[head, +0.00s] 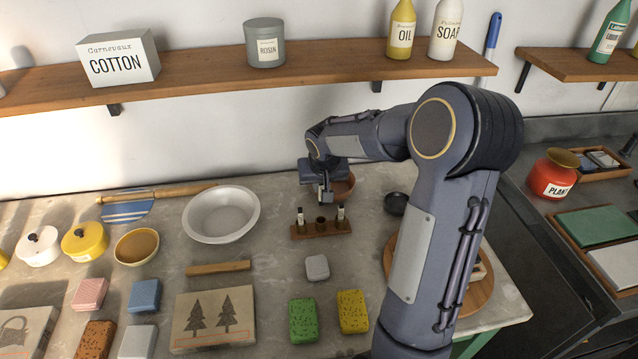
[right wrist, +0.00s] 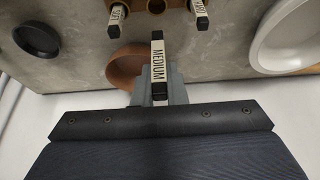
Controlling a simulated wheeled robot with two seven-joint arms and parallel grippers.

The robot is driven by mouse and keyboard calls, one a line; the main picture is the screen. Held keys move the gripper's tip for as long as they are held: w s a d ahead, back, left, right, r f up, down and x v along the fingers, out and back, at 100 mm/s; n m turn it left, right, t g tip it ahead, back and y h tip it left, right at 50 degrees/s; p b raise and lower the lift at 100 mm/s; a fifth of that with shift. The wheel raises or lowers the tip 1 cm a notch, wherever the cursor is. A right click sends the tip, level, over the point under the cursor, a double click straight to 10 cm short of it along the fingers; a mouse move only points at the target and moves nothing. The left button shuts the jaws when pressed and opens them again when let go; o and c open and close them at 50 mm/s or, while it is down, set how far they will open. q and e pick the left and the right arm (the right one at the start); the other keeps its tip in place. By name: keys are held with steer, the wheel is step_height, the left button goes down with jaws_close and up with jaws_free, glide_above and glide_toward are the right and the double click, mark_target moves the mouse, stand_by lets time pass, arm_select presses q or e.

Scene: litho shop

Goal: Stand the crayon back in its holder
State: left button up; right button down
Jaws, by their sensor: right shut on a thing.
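The crayon (right wrist: 158,62), a dark stick with a cream band reading MEDIUM, is in my right gripper in the right wrist view. My right gripper (head: 326,196) is shut on it, above and just behind the wooden holder (head: 321,231) in the head view. Two other labelled crayons stand in the holder, one at the left end (head: 300,216) and one at the right end (head: 340,214). The middle hole (head: 320,221) between them is empty. The holder's edge also shows at the top of the right wrist view. My left gripper is not in view.
A brown bowl (head: 345,188) stands right behind the holder, close to the gripper. A small black dish (head: 396,203) is to the right and a white basin (head: 221,214) to the left. Sponges and a grey block (head: 317,267) lie in front. A shelf (head: 250,70) runs above.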

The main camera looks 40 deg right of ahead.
mark_target(321, 204)
step_height(321, 204, down, 8)
steer(key=b, duration=0.6)
steer(key=shift+f, duration=0.15)
steer(key=c, duration=1.4)
jaws_free()
steer(key=b+v, duration=0.1)
steer(key=v, duration=0.7)
steer(key=shift+f, duration=0.1)
